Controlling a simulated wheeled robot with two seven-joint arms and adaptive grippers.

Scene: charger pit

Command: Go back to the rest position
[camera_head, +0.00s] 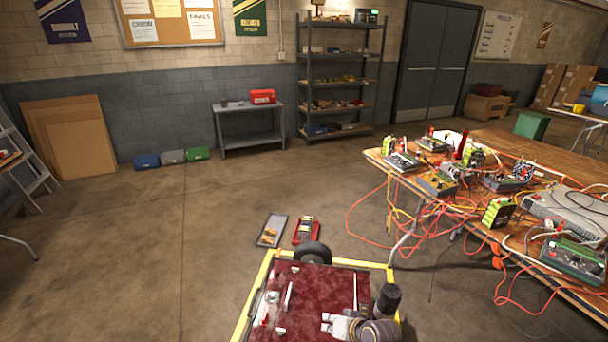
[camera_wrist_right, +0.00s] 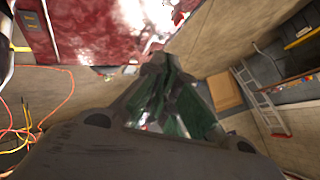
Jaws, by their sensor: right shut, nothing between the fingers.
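My right gripper (camera_head: 327,322) is low in the head view, above the dark red surface (camera_head: 335,283) of a yellow-framed platform. Its fingers point left and hold nothing. In the right wrist view the dark fingers of my right gripper (camera_wrist_right: 157,62) come together, shut and empty, with the red surface (camera_wrist_right: 90,30) and the floor beyond. Whether the gripper touches the surface cannot be told. My left gripper is not in view.
A wooden table (camera_head: 540,150) with several chargers and tangled orange cables stands at the right. Two small trays, one grey (camera_head: 271,231) and one red (camera_head: 306,231), lie on the floor beyond the platform. Shelves (camera_head: 340,85) stand at the back.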

